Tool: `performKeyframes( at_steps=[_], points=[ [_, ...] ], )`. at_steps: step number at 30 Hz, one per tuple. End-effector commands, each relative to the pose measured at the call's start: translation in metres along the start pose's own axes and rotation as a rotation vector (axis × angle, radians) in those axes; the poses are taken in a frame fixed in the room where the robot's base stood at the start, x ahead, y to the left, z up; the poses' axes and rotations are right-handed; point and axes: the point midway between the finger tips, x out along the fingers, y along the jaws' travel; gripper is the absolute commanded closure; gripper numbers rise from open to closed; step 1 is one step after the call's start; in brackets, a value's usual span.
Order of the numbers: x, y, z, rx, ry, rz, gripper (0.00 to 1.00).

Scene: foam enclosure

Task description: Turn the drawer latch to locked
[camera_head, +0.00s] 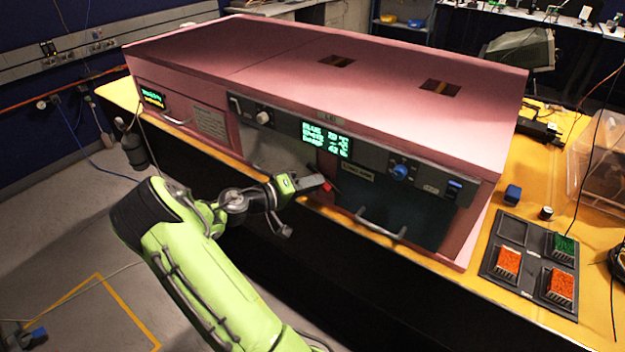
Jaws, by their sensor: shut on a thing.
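The pink foam enclosure (240,60) stands on the yellow bench. A dark teal drawer front (430,222) with a grey bar handle (382,226) is at its lower right. My gripper (322,184) is at the left edge of this drawer front, reaching in from the left. It is shut on a small red part (331,187), which I take to be the drawer latch. The fingers hide most of it, so its turned position cannot be told.
Above the drawer are a green-lit display (326,139) and a blue knob (400,172). A white knob (263,117) is farther left. A dark tray (510,232) with orange and green blocks lies on the bench at right. Open floor is at lower left.

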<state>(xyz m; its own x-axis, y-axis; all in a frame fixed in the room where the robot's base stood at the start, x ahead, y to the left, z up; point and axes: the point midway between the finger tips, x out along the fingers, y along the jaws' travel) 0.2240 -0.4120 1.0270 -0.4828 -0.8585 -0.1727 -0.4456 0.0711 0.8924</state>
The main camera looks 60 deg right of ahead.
Motion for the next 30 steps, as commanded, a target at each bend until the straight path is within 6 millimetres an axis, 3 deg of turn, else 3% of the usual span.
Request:
performKeyframes(
  at_steps=[15,30],
  points=[
    [-0.0002,-0.0060,0.0006,-0.356,0.002,0.146,1.00],
    [0.0003,-0.0079,0.0016,-0.450,0.002,0.183,1.00]
  ],
)
